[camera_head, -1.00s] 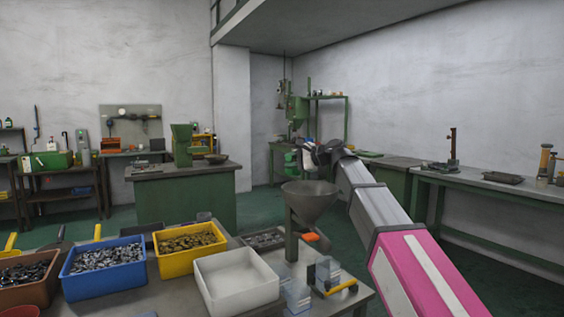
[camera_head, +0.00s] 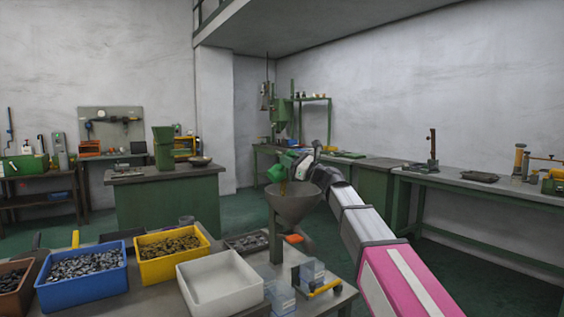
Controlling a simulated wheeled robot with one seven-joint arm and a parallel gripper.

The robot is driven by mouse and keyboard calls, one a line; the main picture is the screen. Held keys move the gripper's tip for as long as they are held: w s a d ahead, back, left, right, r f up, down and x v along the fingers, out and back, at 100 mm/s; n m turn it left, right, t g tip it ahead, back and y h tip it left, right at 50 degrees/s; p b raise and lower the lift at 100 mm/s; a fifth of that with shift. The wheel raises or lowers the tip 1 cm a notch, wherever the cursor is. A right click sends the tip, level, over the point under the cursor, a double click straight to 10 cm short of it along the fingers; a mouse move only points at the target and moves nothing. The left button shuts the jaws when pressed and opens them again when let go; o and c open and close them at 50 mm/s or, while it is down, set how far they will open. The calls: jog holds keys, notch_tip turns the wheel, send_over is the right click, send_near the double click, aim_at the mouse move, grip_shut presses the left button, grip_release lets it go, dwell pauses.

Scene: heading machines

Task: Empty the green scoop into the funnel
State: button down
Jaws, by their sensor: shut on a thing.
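The green scoop (camera_head: 280,170) is held above the grey funnel (camera_head: 292,207), tipped with its mouth down over the funnel's left part. A small stream of brassy pieces (camera_head: 283,188) shows between the scoop and the funnel's bowl. My gripper (camera_head: 304,163) is at the scoop's right side and is shut on it; the fingers are small and partly hidden. The funnel stands upright on a grey post at the bench's right part. The inside of the scoop and the bottom of the funnel are hidden.
A yellow bin (camera_head: 171,268) of brassy pieces, a blue bin (camera_head: 85,292) of grey pieces and an empty-looking white bin (camera_head: 220,291) stand left of the funnel. Clear blocks (camera_head: 310,272) and a yellow-handled tool (camera_head: 325,289) lie at the bench's right edge.

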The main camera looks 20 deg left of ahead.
jog(key=shift+w+d+f+m+t+y, duration=0.15)
jog(key=shift+w+d+f+m+t, duration=0.25)
jog(key=shift+m+t, duration=0.55)
jog(key=shift+w+d+f+m+t+y, duration=0.2)
jog(key=shift+w+d+m+t, duration=0.3)
jog(key=shift+m, duration=0.75)
jog(key=shift+w+d+f+m+t+y, duration=0.15)
jog(key=shift+w+d+f+m+t, duration=0.2)
jog(key=shift+m+t, duration=0.6)
jog(key=shift+w+r, duration=0.1)
jog(key=shift+w, duration=0.05)
jog(key=s+n+g, duration=0.1)
jog(key=n, duration=0.1)
jog(key=a+r+n+g, duration=0.1)
jog(key=n+g, duration=0.1)
jog(key=s+a+n+g, duration=0.1)
jog(key=n, duration=0.1)
jog(key=shift+s+a+r+g+h, duration=0.1)
jog(key=shift+s+r+g+h, duration=0.2)
jog(key=shift+r+g+h, duration=0.1)
jog(key=s+a+n+g+h, duration=0.2)
jog(key=s+a+n+h, duration=0.2)
jog(key=n+h, duration=0.3)
jog(key=s+f+n, duration=0.1)
jog(key=n, duration=0.3)
jog(key=shift+a, duration=0.25)
